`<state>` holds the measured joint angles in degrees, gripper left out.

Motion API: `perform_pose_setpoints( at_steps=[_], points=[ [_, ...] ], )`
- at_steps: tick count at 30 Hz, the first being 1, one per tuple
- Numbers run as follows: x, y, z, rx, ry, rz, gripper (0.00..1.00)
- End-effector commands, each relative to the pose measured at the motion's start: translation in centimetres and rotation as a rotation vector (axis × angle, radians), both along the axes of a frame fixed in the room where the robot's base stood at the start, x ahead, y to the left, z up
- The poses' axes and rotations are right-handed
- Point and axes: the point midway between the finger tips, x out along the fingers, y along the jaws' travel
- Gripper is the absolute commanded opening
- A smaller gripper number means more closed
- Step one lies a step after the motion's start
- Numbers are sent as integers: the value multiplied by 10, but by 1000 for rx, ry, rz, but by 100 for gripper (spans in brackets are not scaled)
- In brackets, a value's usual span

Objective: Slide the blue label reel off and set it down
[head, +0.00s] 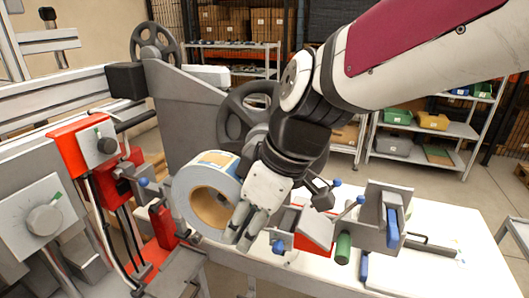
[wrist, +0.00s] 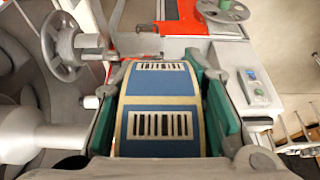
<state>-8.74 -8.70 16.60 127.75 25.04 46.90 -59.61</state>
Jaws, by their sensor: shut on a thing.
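The blue label reel (head: 183,196) is a roll of blue labels with pale side faces and a tan core, standing on edge in front of a grey machine plate. My gripper (head: 244,222) is at its right side in the head view. In the wrist view, the reel (wrist: 158,105) shows blue labels with white barcode patches. It lies between the two green finger pads of my gripper (wrist: 162,118), which is shut on it. Whether a spindle is still inside the core is hidden.
A white table (head: 455,225) at the right carries grey brackets (head: 385,215) and small coloured handles. A red and grey control unit (head: 90,145) stands left of the reel. Dark handwheels (head: 157,42) are behind. Shelves with bins (head: 432,121) stand at the back.

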Motion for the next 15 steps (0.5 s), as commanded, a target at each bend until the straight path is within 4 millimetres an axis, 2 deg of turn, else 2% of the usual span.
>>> perform_pose_setpoints(
  at_steps=[6,15],
  points=[
    [-23,9,2,1,-3,2,0],
    [-45,17,2,2,-2,1,0]
  ],
)
